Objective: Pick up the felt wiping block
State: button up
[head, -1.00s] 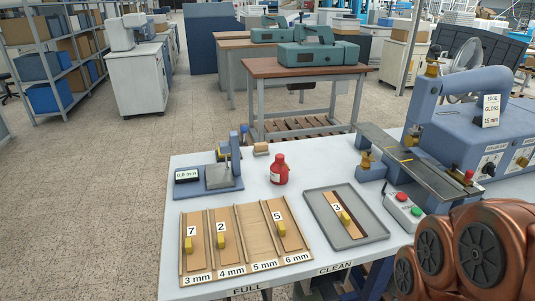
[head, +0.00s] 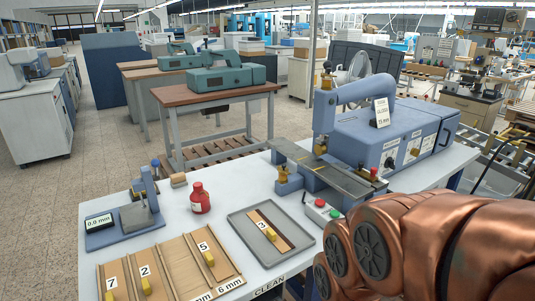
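A small tan block (head: 178,180), which looks like the felt wiping block, lies on the white table (head: 225,228) near its back edge. It sits between the blue gauge stand and the red bottle, apart from the bottle. It is too small in view to make out any felt. My gripper is out of view; only copper-coloured links of my arm show at the lower right.
A red bottle (head: 200,200) stands beside the block, with a blue gauge (head: 125,222) to the left. A wooden rack (head: 180,268) and grey tray (head: 247,244) hold numbered pieces in front. The blue stamping machine (head: 375,135) stands at the right, with a button box (head: 322,212) before it.

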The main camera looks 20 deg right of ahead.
aim_at(179, 179)
jog(key=u, duration=1)
jog(key=k, duration=1.3)
jog(key=u, duration=1.1)
jog(key=i, duration=1.25)
jog(key=z, duration=0.2)
jog(key=i, duration=2.05)
jog(key=z, duration=1.3)
jog(key=i, duration=1)
jog(key=z, duration=1.2)
jog(key=i, duration=0.45)
jog(key=z, duration=0.2)
